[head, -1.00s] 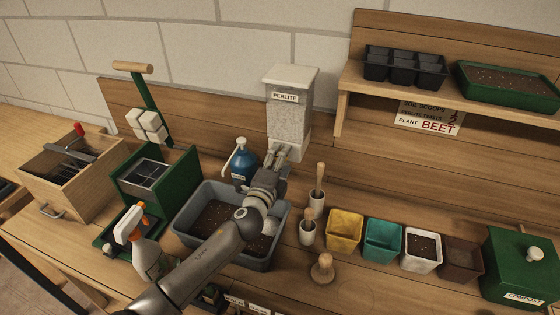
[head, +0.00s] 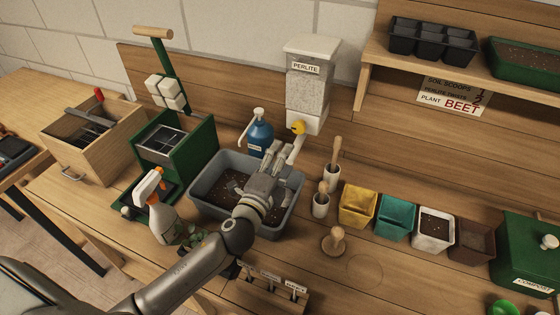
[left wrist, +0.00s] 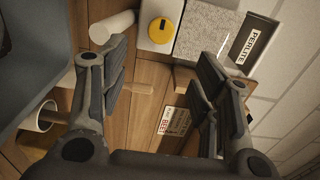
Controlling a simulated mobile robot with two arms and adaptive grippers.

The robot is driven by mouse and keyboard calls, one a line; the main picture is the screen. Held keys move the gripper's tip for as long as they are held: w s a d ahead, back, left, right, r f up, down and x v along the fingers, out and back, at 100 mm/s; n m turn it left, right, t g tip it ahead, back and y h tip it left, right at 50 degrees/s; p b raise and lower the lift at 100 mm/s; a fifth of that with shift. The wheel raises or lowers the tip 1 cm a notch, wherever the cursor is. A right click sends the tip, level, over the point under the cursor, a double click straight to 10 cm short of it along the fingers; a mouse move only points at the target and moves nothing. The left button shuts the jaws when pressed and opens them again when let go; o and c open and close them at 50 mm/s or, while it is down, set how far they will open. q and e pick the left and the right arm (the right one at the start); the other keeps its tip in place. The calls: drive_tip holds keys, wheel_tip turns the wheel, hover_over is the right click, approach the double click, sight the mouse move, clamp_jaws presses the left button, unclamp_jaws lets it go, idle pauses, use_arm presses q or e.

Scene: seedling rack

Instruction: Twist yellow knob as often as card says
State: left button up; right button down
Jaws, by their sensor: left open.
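The yellow knob (head: 298,127) is on the lower front of the grey perlite dispenser (head: 308,88), above its pale spout (head: 297,148). In the left wrist view the knob (left wrist: 160,30) shows a dark mark on its face. My left gripper (head: 284,152) is open and empty, below and in front of the knob, apart from it, over the soil tub. Its spread fingers (left wrist: 165,62) frame the dispenser's lower part in the wrist view. The card (head: 455,95) under the shelf reads soil scoops 1, perlite twists 2, plant beet. My right gripper is not in view.
The grey soil tub (head: 204,200) is under my left gripper. A blue bottle (head: 260,135) stands left of the dispenser. Dibbers in white cups (head: 331,172) stand right of it, then coloured pots (head: 358,206). A spray bottle (head: 160,208) stands left of the tub.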

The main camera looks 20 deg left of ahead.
use_arm(q)
drive_tip(key=shift+s, duration=0.3)
